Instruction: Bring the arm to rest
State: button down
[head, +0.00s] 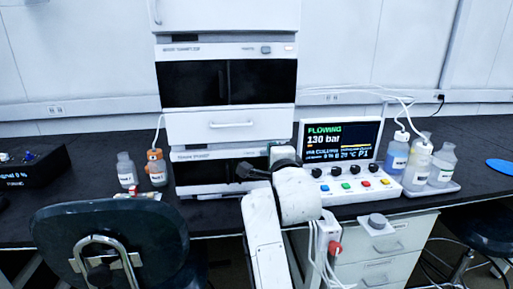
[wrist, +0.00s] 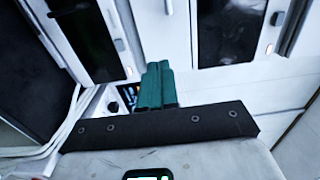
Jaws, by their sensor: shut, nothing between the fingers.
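My white arm reaches up from the bottom middle of the head view, in front of the chromatography stack (head: 228,125). My gripper (head: 241,171) is dark and sits before the lower part of the stack, and it hides some of that front. In the wrist view my gripper (wrist: 157,68) shows two green fingers pressed together, with nothing between them. The stack's white and black fronts also fill the back of the wrist view (wrist: 165,30). I cannot tell the exact gap between the fingers and the stack.
A control panel (head: 346,188) with a lit screen (head: 340,141) stands right of my arm. Several bottles (head: 417,166) stand on a tray further right. Two bottles (head: 126,170) (head: 156,168) stand left of the stack. A dark chair (head: 110,235) is front left, a stool (head: 490,230) at right.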

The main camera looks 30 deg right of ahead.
jog(key=s+d+f+n+g+y+p, duration=0.1)
jog(key=s+f+n+g+y+p, duration=0.1)
jog(key=s+f+n+g+p, duration=1.2)
jog(key=s+a+f+n+y, duration=0.1)
jog(key=s+f, duration=0.3)
jog(key=s, duration=0.6)
jog(key=s+a+f+n+g+y+b, duration=0.1)
jog(key=s+f+n, duration=0.3)
jog(key=s, duration=0.7)
jog(key=s+a+f+n+g+y+b, duration=0.1)
jog(key=s+a+f+n, duration=0.1)
jog(key=s, duration=0.8)
notch_tip(320, 180, down, 3)
jog(key=shift+s+a+r, duration=0.15)
jog(key=shift+s+a, duration=0.1)
jog(key=shift+a, duration=0.5)
jog(key=c, duration=1.8)
grip_release()
